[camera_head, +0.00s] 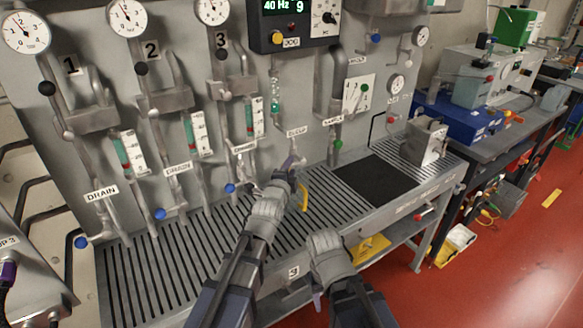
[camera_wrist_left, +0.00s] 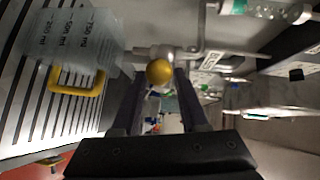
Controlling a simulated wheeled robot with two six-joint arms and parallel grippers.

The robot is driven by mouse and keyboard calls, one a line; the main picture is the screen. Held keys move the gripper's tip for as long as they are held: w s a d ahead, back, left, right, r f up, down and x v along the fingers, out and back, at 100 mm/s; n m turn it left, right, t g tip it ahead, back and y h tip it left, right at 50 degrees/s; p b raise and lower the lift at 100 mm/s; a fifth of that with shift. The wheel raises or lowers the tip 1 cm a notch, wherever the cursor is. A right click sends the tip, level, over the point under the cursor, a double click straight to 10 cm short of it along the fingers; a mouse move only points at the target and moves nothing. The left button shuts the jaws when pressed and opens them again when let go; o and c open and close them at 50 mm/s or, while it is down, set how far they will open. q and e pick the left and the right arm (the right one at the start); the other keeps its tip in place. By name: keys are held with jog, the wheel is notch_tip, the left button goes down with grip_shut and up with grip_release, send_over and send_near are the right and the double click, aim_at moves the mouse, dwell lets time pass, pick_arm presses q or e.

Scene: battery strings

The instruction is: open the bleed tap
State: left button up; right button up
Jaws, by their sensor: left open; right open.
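The bleed tap's yellow ball knob (camera_wrist_left: 160,71) shows in the left wrist view, between or just beyond the fingertips of my left gripper (camera_wrist_left: 161,82). The fingers stand apart on either side of it; I cannot tell whether they touch it. In the head view my left gripper (camera_head: 293,164) is just below the BLEED label (camera_head: 296,132) and hides the knob. A clear measuring jug (camera_wrist_left: 70,38) with a yellow handle (camera_wrist_left: 78,82) stands beside the tap; its handle also shows in the head view (camera_head: 304,198). My right gripper (camera_head: 318,299) is open and low, before the bench front.
Blue-knobbed drain taps (camera_head: 230,188) line the panel to the left. A green-knobbed sample tap (camera_head: 338,143) is to the right. The slatted bench top (camera_head: 190,262) is mostly free. A black mat (camera_head: 375,180) and a grey box (camera_head: 425,140) are at its right.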

pick_arm(q)
jog(key=shift+x, duration=0.9)
grip_shut()
dwell(0.8)
